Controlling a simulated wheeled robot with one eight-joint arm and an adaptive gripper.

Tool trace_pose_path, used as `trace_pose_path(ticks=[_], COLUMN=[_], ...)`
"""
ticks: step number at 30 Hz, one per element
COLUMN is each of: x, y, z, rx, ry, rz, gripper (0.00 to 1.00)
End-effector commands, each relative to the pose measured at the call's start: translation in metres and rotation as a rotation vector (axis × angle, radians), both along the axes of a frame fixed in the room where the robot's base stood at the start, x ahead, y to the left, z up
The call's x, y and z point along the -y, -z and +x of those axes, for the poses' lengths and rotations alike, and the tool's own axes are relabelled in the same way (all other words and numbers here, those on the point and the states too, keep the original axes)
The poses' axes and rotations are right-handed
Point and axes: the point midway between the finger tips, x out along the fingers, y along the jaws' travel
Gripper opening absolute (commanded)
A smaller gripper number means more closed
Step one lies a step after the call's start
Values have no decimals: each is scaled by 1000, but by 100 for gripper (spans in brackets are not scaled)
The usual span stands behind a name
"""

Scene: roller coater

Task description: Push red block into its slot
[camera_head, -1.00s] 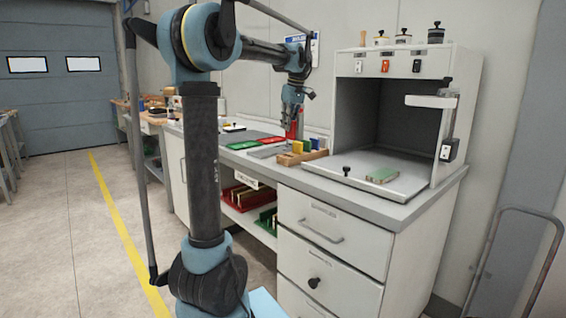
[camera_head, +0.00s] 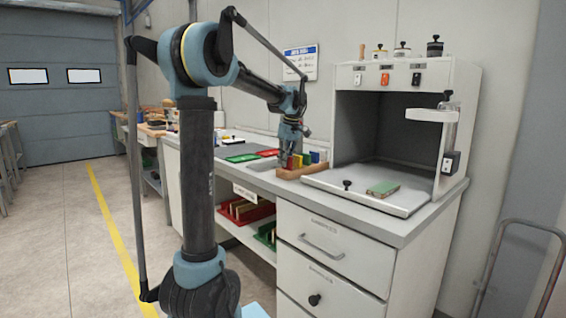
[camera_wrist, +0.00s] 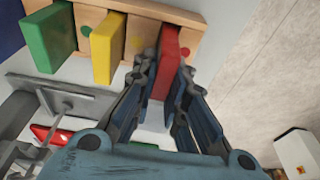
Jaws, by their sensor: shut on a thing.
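The red block (camera_wrist: 168,62) is between the fingers of my gripper (camera_wrist: 166,78) in the wrist view, and the gripper is shut on it. Its far end lies over or against the wooden rack (camera_wrist: 130,6), at the end of a row. I cannot tell how deep it sits. In the rack beside it stand a yellow block (camera_wrist: 108,48) and a green block (camera_wrist: 48,38). In the head view my gripper (camera_head: 290,155) is at the left end of the rack (camera_head: 302,171), and the red block is mostly hidden there.
A red tray (camera_head: 268,153) and a green tray (camera_head: 241,158) lie on the counter left of the rack. The coater booth (camera_head: 400,125) stands to the right, with a green-topped block (camera_head: 383,188) on its floor. Bare counter shows in front of the rack.

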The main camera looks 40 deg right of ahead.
Motion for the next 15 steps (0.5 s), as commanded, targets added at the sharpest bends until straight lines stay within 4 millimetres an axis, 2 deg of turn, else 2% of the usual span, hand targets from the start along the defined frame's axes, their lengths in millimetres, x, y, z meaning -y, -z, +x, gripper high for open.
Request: trace_pose_path(ticks=[9,10,12,15], x=[0,0,0,0], y=[5,5,5,5], z=[0,0,0,0], rx=[0,0,0,0], ry=[0,0,-1,-1], rz=[0,0,0,0], gripper=[0,17,33,33])
